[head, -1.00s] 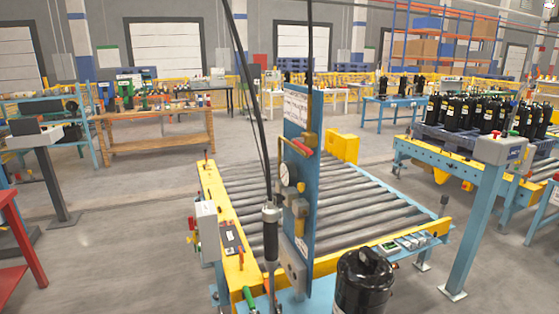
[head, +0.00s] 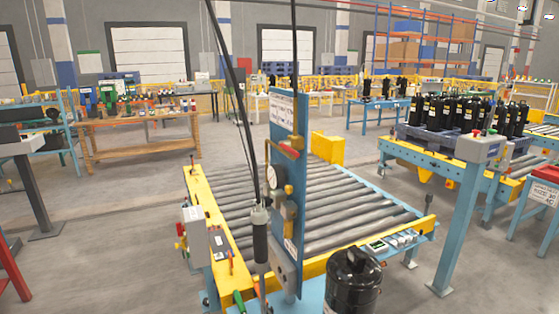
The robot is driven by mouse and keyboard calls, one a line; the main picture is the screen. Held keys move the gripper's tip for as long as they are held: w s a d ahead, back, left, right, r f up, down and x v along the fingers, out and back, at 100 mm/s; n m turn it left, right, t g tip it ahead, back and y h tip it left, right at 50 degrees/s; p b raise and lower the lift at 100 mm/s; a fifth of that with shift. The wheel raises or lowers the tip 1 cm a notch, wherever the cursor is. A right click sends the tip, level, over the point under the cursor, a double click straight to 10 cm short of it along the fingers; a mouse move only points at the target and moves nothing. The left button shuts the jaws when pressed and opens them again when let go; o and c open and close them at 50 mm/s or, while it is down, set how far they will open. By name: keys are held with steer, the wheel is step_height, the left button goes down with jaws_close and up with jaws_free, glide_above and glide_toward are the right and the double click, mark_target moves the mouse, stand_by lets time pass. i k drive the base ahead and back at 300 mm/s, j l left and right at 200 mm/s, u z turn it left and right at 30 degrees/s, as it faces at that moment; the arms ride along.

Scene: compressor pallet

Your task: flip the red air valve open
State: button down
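The red air valve handle (head: 289,149) sits on brass piping near the top of the upright blue panel (head: 290,120). The handle looks slanted; it is too small to tell its exact setting. A round gauge (head: 271,177) and brass fittings (head: 291,202) are below it on the panel. My gripper is not in view, and nothing of mine is seen touching the valve.
A grey and black tool (head: 260,236) hangs on a cable close in front of the panel's left side. A roller conveyor (head: 350,207) lies behind the panel. A black compressor (head: 352,285) stands at the front right. Open floor (head: 110,240) is at left.

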mark_target(285, 145)
steer(key=k+j, duration=0.1)
steer(key=j, duration=0.3)
steer(key=k+j, duration=0.15)
steer(key=j, duration=0.2)
steer(key=k+j+u, duration=0.1)
steer(key=j, duration=0.3)
steer(key=k+j, duration=0.1)
steer(key=j, duration=0.25)
steer(key=i+j+u, duration=0.2)
steer(key=i+j, duration=0.95)
steer(key=i, duration=0.6)
steer(key=j+u, duration=0.05)
steer(key=j, duration=0.05)
